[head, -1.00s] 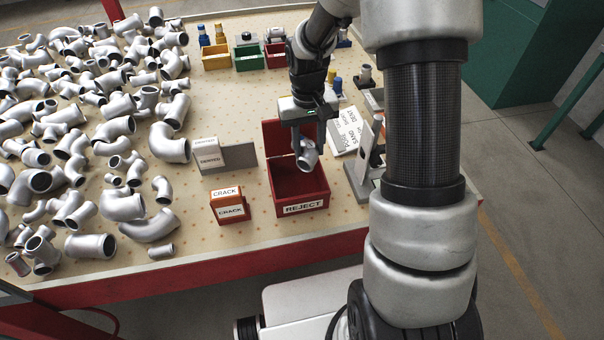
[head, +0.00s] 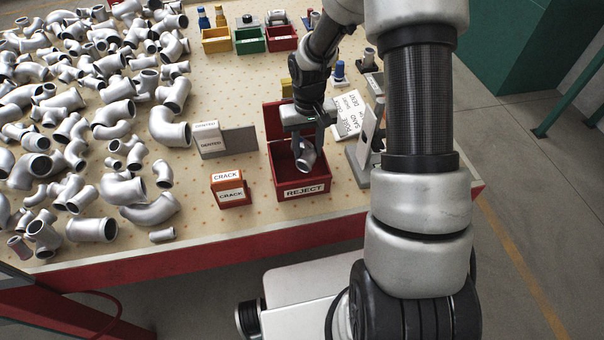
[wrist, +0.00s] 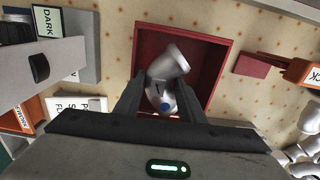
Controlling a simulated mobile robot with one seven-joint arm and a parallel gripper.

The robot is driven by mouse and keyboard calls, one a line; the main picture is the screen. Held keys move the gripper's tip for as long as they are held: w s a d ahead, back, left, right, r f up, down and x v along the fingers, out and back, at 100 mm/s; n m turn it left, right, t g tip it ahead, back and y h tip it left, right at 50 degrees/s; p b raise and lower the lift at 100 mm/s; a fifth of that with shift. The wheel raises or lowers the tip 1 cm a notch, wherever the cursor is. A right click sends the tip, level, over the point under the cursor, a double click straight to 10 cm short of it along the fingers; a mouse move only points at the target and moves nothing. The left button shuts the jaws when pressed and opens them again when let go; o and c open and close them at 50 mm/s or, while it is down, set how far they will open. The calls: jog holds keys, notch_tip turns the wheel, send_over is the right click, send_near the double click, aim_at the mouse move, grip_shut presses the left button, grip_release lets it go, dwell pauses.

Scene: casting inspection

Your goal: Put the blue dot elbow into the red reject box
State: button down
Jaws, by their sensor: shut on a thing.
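A small silver elbow (wrist: 168,72) with a blue dot on its lower part is between my fingers in the wrist view. It also shows in the head view (head: 306,156). My gripper (wrist: 158,102) is shut on the elbow and points down. The red reject box (head: 304,190), labelled REJECT, stands open below with its lid raised at the back. In the wrist view the red box (wrist: 139,52) surrounds the elbow in the picture. The elbow hangs over or inside the box opening; its exact height above the floor is hard to tell.
An orange CRACK box (head: 229,189) and a grey DENTED holder (head: 238,141) stand left of the reject box. A grey stand (head: 365,150) and white cards (head: 350,114) are close on its right. Several loose fittings cover the left of the table.

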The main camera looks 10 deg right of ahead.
jog(key=shift+f, duration=0.35)
jog(key=c, duration=1.1)
grip_release()
notch_tip(320, 180, up, 18)
jog(key=shift+a+f+p, duration=0.1)
jog(key=shift+f+p, duration=0.1)
jog(key=shift+p, duration=0.3)
